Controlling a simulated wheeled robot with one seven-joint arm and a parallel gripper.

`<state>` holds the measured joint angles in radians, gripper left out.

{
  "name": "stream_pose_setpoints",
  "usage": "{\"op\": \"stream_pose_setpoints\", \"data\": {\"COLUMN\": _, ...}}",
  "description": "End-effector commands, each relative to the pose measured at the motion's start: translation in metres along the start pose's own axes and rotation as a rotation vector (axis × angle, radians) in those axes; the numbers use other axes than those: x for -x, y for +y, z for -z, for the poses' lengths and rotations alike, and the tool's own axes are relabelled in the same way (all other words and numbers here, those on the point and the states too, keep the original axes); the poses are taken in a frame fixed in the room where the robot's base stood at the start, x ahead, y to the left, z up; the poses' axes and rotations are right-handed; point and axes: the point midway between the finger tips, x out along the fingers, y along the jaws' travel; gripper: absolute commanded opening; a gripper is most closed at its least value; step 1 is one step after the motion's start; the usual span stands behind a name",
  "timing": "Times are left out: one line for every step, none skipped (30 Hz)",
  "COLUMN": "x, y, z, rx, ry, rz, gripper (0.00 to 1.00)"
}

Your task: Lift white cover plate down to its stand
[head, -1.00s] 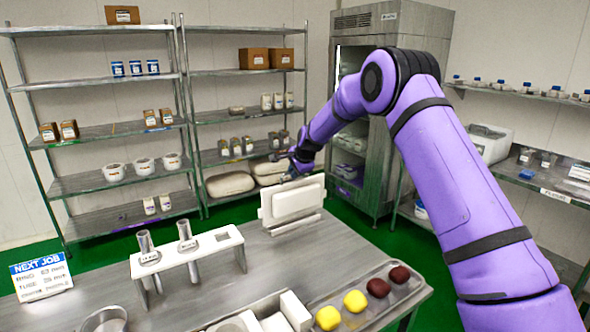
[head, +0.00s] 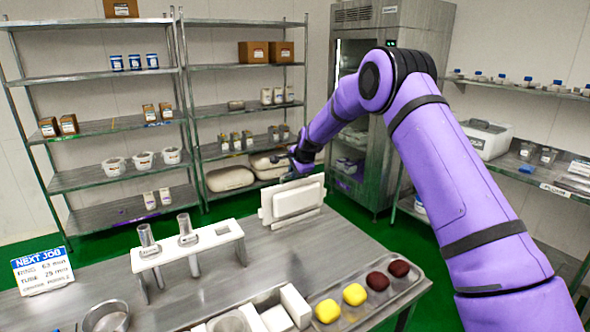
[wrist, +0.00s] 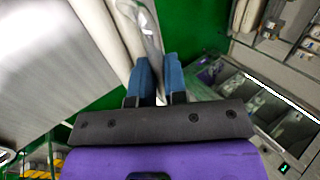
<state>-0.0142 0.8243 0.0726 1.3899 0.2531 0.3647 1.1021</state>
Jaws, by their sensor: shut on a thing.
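The white cover plate (head: 297,201) is upright at the far edge of the steel table, with a raised rectangular panel on its face. My gripper (head: 291,175) is at its top edge and shut on it. In the wrist view the two blue fingers (wrist: 160,72) are close together at a grey metal piece (wrist: 150,35), seemingly the plate's handle. The plate's pale edge (wrist: 98,25) runs beside them. The low stand (head: 298,220) is right under the plate and mostly hidden. I cannot tell whether the plate's full weight rests on it.
A white rack (head: 215,236) with metal tubes stands left on the table (head: 215,290). A tray (head: 400,290) of yellow and dark red balls and white blocks (head: 296,305) are in front. Shelves (head: 90,130) and a steel cabinet (head: 350,100) stand behind.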

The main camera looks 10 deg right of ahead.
Motion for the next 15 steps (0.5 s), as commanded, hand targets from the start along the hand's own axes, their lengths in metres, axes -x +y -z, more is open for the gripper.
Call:
{"op": "stream_pose_setpoints", "data": {"x": -0.002, "y": 0.0, "z": 0.0, "rx": 0.0, "ry": 0.0, "rz": 0.002, "gripper": 0.0}}
{"op": "stream_pose_setpoints", "data": {"x": -0.003, "y": 0.001, "z": 0.0, "rx": 0.0, "ry": 0.0, "rz": 0.002, "gripper": 0.0}}
{"op": "stream_pose_setpoints", "data": {"x": -0.005, "y": 0.003, "z": 0.0, "rx": 0.0, "ry": 0.0, "rz": 0.002, "gripper": 0.0}}
{"op": "stream_pose_setpoints", "data": {"x": -0.006, "y": 0.003, "z": 0.0, "rx": 0.0, "ry": 0.0, "rz": 0.002, "gripper": 0.0}}
{"op": "stream_pose_setpoints", "data": {"x": -0.007, "y": 0.004, "z": 0.0, "rx": 0.0, "ry": 0.0, "rz": 0.002, "gripper": 0.0}}
{"op": "stream_pose_setpoints", "data": {"x": -0.009, "y": 0.005, "z": 0.0, "rx": 0.0, "ry": 0.0, "rz": 0.002, "gripper": 0.0}}
{"op": "stream_pose_setpoints", "data": {"x": -0.01, "y": 0.006, "z": 0.0, "rx": 0.0, "ry": 0.0, "rz": 0.003, "gripper": 0.0}}
{"op": "stream_pose_setpoints", "data": {"x": -0.011, "y": 0.007, "z": 0.0, "rx": 0.0, "ry": 0.0, "rz": 0.003, "gripper": 0.0}}
{"op": "stream_pose_setpoints", "data": {"x": -0.012, "y": 0.007, "z": 0.0, "rx": 0.0, "ry": 0.0, "rz": 0.003, "gripper": 0.0}}
{"op": "stream_pose_setpoints", "data": {"x": -0.012, "y": 0.007, "z": 0.0, "rx": 0.0, "ry": 0.0, "rz": 0.003, "gripper": 0.0}}
{"op": "stream_pose_setpoints", "data": {"x": -0.012, "y": 0.007, "z": 0.0, "rx": 0.0, "ry": 0.0, "rz": 0.003, "gripper": 0.0}}
{"op": "stream_pose_setpoints", "data": {"x": -0.012, "y": 0.007, "z": 0.0, "rx": 0.0, "ry": 0.0, "rz": 0.003, "gripper": 0.0}}
{"op": "stream_pose_setpoints", "data": {"x": -0.012, "y": 0.007, "z": 0.0, "rx": 0.0, "ry": 0.001, "rz": 0.003, "gripper": 0.0}}
{"op": "stream_pose_setpoints", "data": {"x": -0.012, "y": 0.007, "z": 0.0, "rx": 0.0, "ry": 0.001, "rz": 0.003, "gripper": 0.0}}
{"op": "stream_pose_setpoints", "data": {"x": -0.012, "y": 0.007, "z": 0.0, "rx": 0.0, "ry": 0.001, "rz": 0.003, "gripper": 0.0}}
